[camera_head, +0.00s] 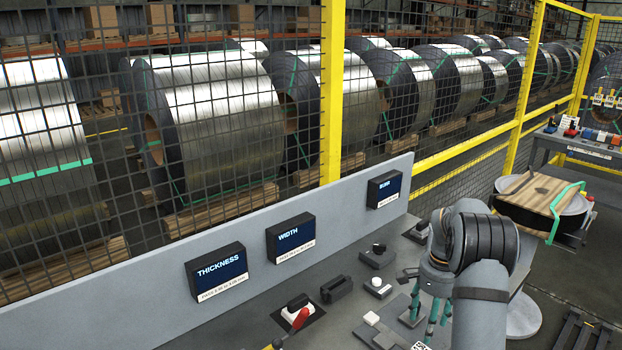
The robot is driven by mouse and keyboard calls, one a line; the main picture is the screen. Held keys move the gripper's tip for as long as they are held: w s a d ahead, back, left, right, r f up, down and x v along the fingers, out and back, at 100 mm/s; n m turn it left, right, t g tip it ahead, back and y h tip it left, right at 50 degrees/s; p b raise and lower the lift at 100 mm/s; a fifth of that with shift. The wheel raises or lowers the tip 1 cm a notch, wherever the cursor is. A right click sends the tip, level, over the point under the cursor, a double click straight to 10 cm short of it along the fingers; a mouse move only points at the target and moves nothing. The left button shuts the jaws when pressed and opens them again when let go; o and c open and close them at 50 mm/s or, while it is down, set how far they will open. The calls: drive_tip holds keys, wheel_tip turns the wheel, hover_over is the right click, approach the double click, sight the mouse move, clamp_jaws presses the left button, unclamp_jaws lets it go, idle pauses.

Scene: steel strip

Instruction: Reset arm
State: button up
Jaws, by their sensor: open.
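My arm comes in from the lower right and bends down over the right part of the grey control desk (240,315). My gripper (430,318) points downward with its teal-tipped fingers spread apart and open. I see nothing between the fingers. It hangs over or close to the desk's right end; the exact height above the surface cannot be told. My arm hides part of the desk behind it.
Displays marked THICKNESS (217,272), WIDTH (291,238) and a third (384,188) line the desk's back panel. A red-handled lever (300,318) and black knobs (377,256) rise from the desk. A yellow fence post (331,95) stands behind.

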sight(422, 349)
wheel_tip(422, 349, down, 10)
drive_tip(key=shift+f, duration=0.1)
drive_tip(key=shift+p, duration=0.35)
